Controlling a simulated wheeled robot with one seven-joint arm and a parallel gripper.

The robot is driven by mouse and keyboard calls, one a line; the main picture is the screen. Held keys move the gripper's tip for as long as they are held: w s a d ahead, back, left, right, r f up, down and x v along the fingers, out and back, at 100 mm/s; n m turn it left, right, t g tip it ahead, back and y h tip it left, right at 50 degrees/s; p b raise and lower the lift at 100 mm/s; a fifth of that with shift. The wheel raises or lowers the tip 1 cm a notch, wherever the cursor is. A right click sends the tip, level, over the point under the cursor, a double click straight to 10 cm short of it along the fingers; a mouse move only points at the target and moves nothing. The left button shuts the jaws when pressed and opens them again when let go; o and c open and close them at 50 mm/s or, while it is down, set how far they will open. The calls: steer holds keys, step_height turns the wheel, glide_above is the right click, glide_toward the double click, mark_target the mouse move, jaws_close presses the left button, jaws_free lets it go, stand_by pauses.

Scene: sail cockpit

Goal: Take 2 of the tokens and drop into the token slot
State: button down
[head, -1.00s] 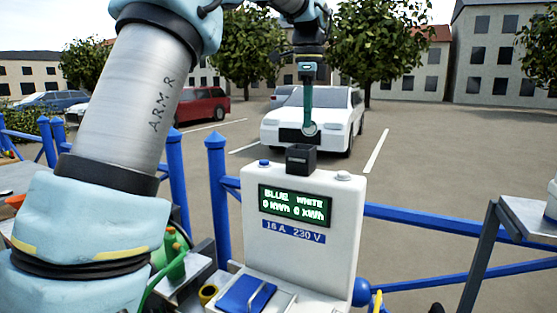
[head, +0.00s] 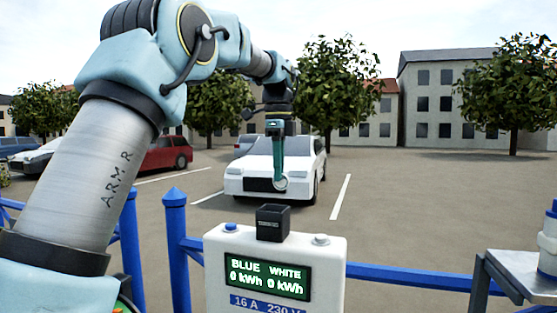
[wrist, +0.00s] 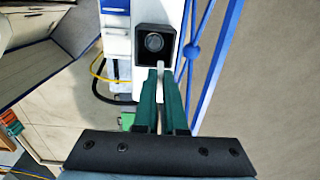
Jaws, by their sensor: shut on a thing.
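My gripper (head: 280,182) hangs pointing down, its green fingers shut on a round grey token (head: 281,184). The token is held at the fingertips; in the wrist view only its thin pale edge (wrist: 160,67) shows between them. The token slot is a black square box (head: 272,224) on top of the white meter post. In the head view the token appears above the box, apart from it. In the wrist view the black box (wrist: 142,57) lies just beyond the fingertips, with a round grey shape inside it. I cannot tell whether that shape is a token.
The white post (head: 220,265) has a display (head: 268,278) reading BLUE 0 kWh, WHITE 0 kWh. A blue button (head: 231,227) and a white button (head: 320,239) flank the box. Blue railings (head: 400,273) run beside the post. A grey surface (head: 515,270) stands at right.

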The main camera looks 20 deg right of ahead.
steer(key=shift+f, duration=0.25)
steer(key=c, duration=0.9)
jaws_free()
step_height(320, 180, up, 11)
steer(key=shift+s+a+f, duration=0.1)
steer(key=shift+s+a, duration=0.05)
stand_by(0.6)
